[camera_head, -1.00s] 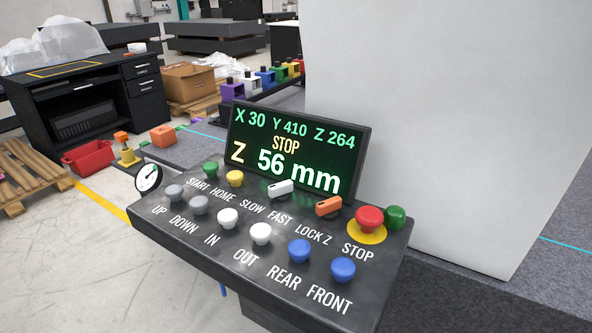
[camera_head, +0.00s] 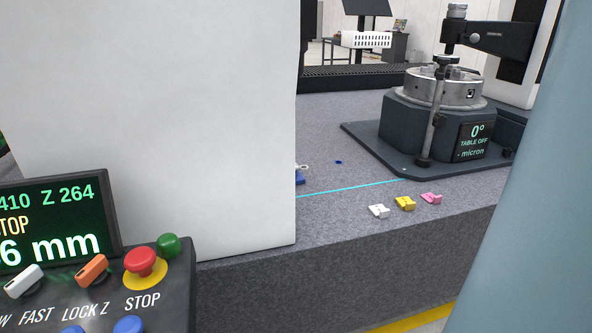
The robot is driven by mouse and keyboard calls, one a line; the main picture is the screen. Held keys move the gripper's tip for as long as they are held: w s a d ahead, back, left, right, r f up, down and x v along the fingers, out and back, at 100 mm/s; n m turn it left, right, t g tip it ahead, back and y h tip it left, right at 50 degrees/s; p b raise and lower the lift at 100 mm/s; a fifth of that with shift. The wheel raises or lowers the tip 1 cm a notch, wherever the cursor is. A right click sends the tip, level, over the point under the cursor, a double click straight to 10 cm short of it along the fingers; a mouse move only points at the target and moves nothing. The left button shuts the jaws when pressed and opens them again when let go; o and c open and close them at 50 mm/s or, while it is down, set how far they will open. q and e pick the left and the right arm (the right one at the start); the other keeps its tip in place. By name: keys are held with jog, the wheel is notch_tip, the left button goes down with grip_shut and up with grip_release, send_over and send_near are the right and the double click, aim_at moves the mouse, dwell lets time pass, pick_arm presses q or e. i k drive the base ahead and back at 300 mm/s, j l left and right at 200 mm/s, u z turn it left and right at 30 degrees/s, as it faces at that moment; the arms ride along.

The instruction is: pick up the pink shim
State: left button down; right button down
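The pink shim (camera_head: 431,198) lies on the granite bed (camera_head: 330,222) near its front edge, at the right end of a short row. A yellow shim (camera_head: 405,203) lies just left of it, and a white shim (camera_head: 379,211) lies left of the yellow one. The three are close together but apart. Neither of my grippers shows in the head view.
A large white block (camera_head: 150,120) stands on the left. The control panel (camera_head: 150,300) is in front of it. A rotary table with a round chuck (camera_head: 445,88) stands behind the shims. A blue-grey column (camera_head: 540,200) blocks the right side.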

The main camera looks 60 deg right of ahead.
aim_at(430, 197)
jog(key=z, duration=2.4)
jog(key=i+l, duration=0.15)
jog(key=l, duration=0.2)
jog(key=i+l, duration=0.2)
jog(key=l, duration=0.2)
